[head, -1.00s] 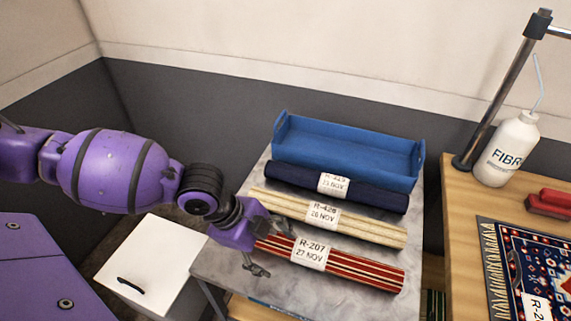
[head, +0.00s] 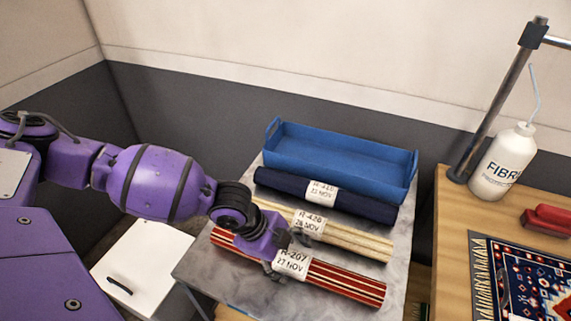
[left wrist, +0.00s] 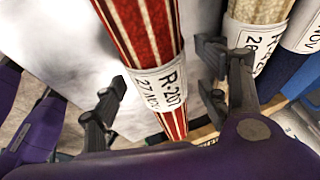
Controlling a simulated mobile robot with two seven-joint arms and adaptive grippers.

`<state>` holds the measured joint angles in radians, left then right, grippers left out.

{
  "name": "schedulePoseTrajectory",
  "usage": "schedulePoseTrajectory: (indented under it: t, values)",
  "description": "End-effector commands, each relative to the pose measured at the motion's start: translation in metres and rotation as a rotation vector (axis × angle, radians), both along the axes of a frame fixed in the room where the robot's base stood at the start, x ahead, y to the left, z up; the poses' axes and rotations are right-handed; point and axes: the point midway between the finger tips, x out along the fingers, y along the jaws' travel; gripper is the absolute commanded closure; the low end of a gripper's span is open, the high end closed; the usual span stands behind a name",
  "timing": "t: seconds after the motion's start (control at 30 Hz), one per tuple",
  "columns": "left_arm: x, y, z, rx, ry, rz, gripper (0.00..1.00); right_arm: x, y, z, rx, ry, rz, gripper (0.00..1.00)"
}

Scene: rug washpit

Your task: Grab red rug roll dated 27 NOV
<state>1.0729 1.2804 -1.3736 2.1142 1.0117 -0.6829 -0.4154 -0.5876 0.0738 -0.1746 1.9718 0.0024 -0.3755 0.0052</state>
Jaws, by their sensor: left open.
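The red striped rug roll (head: 340,281) lies on a grey metal table, nearest of three parallel rolls. Its white label (head: 291,263) reads R-207, 27 NOV. My left gripper (head: 287,255) is over the roll at the label. In the left wrist view the red roll (left wrist: 146,35) runs between the two open fingers of the gripper (left wrist: 158,105), with its label (left wrist: 160,88) between them. The right finger lies in the gap between the red roll and the cream roll. I cannot tell whether either finger touches the red roll. My right gripper is not in view.
The cream roll (head: 360,243), labelled R-426, lies close behind the red roll. A navy roll (head: 365,206) lies behind that, then a blue tray (head: 340,160). A wooden bench (head: 450,240) at right holds a white bottle (head: 503,165), a red brush and a patterned rug.

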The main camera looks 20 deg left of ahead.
Motion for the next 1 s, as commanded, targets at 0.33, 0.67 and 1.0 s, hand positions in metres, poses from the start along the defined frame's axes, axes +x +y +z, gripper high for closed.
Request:
schedulePoseTrajectory:
  t: [0.33,0.67,1.0]
  values:
    - [0.0021,-0.0041,-0.0094,0.0,-0.001,0.001,0.32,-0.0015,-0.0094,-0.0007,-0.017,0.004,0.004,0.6]
    - [0.002,-0.0041,-0.0094,0.0,-0.001,0.0,0.76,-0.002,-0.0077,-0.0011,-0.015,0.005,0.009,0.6]
    - [0.0027,-0.0045,-0.0084,-0.001,-0.003,0.0,0.99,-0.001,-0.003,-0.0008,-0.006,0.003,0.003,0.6]
